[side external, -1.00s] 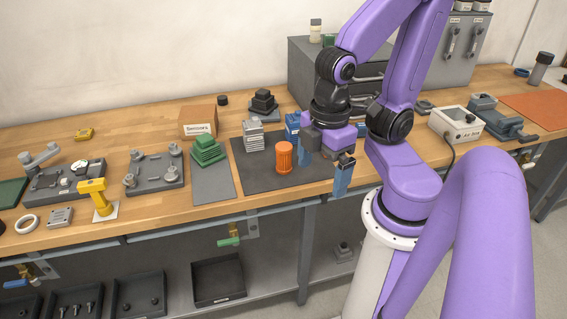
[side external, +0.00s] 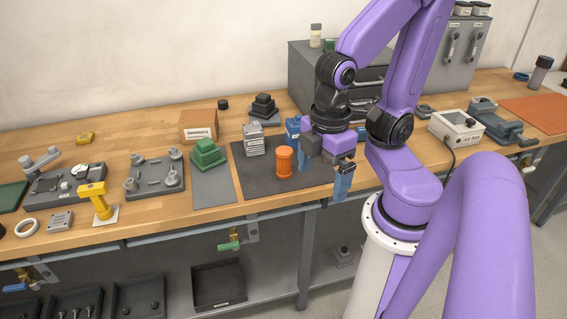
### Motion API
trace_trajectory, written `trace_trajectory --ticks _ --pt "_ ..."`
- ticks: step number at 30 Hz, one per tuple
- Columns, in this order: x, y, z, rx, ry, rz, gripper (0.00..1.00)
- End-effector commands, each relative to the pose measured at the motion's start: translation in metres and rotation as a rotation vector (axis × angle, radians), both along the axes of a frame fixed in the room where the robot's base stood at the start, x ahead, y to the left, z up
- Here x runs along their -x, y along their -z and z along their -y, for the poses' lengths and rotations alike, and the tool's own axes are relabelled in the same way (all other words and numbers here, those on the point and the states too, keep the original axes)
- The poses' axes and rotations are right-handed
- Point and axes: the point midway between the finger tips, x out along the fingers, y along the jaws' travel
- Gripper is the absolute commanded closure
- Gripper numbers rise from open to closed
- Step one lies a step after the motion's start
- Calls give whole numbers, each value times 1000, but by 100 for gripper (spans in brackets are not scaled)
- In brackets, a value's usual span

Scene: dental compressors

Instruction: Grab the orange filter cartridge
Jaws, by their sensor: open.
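The orange filter cartridge (side external: 285,162) is a ribbed cylinder standing upright on the dark mat (side external: 262,182) at the middle of the bench. My gripper (side external: 322,182) is open and empty, to the right of the cartridge and apart from it. Its two blue fingers point down, near the mat's right side and the bench's front edge. No other thing shows between the fingers.
A grey finned block (side external: 253,139) and a blue part (side external: 292,128) stand on the mat behind the cartridge. A box labelled Sensors (side external: 198,125) and a drawer cabinet (side external: 300,72) are farther back.

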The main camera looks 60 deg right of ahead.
Motion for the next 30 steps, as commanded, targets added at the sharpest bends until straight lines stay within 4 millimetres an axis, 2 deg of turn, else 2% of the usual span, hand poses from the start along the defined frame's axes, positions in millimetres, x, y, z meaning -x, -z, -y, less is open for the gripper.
trace_trajectory --ticks 1,2,10,14,17,30 --pt "0 0 0 0 0 0 15" --pt "0 0 0 0 0 0 23" --pt "0 0 0 2 -1 0 23" --pt "-7 5 1 55 -19 -4 23" --pt "-20 14 4 164 -61 -11 23" --pt "-104 52 18 827 -352 -102 23"
